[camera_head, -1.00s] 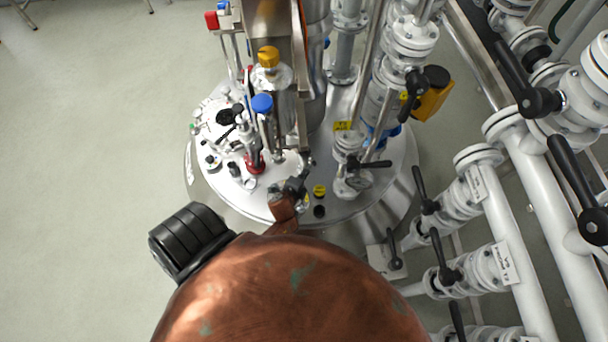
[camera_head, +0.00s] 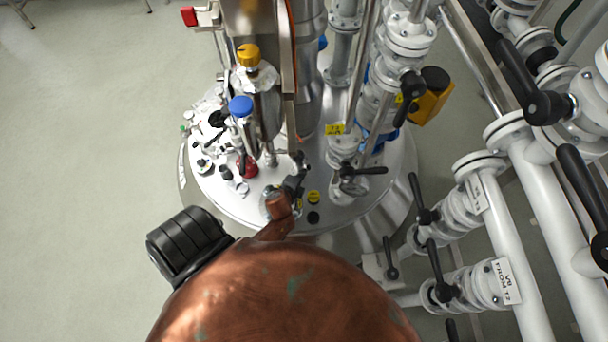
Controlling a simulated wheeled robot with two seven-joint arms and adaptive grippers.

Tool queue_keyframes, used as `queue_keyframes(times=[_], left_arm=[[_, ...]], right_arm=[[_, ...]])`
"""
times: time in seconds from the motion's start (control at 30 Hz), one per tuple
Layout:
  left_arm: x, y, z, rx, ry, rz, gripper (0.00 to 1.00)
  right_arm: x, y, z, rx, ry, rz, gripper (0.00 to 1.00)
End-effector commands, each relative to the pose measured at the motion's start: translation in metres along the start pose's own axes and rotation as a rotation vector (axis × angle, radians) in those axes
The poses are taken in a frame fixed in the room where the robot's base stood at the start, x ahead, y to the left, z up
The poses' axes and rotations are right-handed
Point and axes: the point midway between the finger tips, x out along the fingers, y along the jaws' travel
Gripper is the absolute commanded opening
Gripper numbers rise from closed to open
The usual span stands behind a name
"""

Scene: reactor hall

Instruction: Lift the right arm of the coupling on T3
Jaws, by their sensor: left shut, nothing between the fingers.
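My left gripper (camera_head: 295,182) is dark and slim, beyond a copper-coloured link of mine. It is shut and empty, seen over the front part of the round steel vessel lid (camera_head: 225,205). A white flanged fitting with a black lever (camera_head: 362,172) stands on the lid to the right of the gripper. A yellow label (camera_head: 335,129) sits behind it, too small to read surely. I cannot tell which fitting is the coupling on T3, or make out its right arm. My right gripper is not in view.
A blue-capped bottle (camera_head: 241,108) and a yellow-capped bottle (camera_head: 249,57) stand behind the gripper. White pipes with black-handled valves (camera_head: 440,290) fill the right side. Clear floor (camera_head: 90,130) lies at the left. My copper-coloured body covers the bottom centre.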

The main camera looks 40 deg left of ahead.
Motion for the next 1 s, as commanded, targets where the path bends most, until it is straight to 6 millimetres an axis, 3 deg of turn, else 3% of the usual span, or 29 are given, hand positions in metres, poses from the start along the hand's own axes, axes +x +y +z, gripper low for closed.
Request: queue_keyframes(times=[0.57,1.0], left_arm=[[0.010,0.013,0.008,-0.005,-0.009,0.000,0.00],[-0.028,0.038,0.006,-0.007,-0.007,0.000,0.00]], right_arm=[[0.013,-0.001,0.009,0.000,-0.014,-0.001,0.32],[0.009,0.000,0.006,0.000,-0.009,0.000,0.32]])
